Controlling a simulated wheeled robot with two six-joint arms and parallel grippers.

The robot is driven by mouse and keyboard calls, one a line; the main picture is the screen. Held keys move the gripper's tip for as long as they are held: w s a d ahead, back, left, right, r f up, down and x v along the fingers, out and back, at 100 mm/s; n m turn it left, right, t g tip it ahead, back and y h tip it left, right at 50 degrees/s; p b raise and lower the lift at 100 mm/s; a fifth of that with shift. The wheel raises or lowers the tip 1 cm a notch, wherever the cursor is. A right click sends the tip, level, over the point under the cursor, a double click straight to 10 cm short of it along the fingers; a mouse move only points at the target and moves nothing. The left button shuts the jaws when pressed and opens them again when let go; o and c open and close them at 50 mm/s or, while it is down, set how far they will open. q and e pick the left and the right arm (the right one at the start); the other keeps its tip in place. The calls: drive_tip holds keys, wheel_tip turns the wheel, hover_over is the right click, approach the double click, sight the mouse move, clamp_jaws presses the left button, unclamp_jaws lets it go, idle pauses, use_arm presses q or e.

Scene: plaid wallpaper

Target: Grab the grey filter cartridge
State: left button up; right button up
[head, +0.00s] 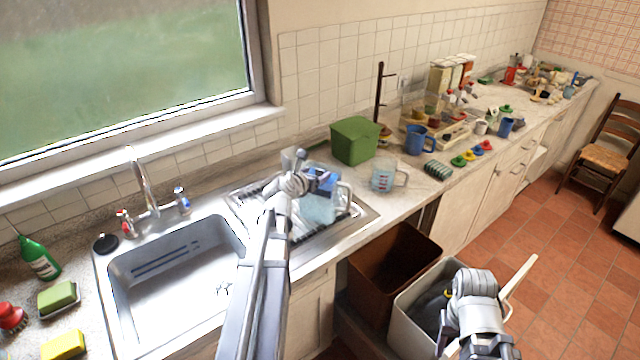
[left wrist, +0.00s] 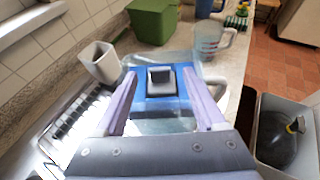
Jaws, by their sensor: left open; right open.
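The grey filter cartridge (left wrist: 160,77) appears as a dark grey block with a raised top, seated in the blue insert (left wrist: 153,103) of a clear jug. The jug (head: 317,208) stands on the draining area beside the sink; its blue insert shows partly behind my left gripper (head: 308,182). In the left wrist view my left gripper (left wrist: 160,88) is open, its fingers apart on either side of the cartridge, with no clear contact. My right gripper (head: 477,335) is low at the right, over the white bin; its fingertips are hard to make out.
A pale grey cup (left wrist: 99,63) stands left of the jug. A green box (head: 355,141) is behind it and a clear measuring jug (head: 386,176) to its right. The sink (head: 180,285) lies left; brown (head: 372,285) and white (head: 405,300) bins stand below the counter.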

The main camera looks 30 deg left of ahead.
sight(320, 172)
use_arm(q)
drive_tip(key=b+x, duration=0.1)
drive_tip(key=x, duration=0.3)
drive_tip(key=shift+s+f, duration=0.1)
drive_tip(key=shift+f, duration=0.05)
drive_tip(key=shift+s, duration=0.1)
drive_tip(key=shift+c, duration=0.4)
clamp_jaws()
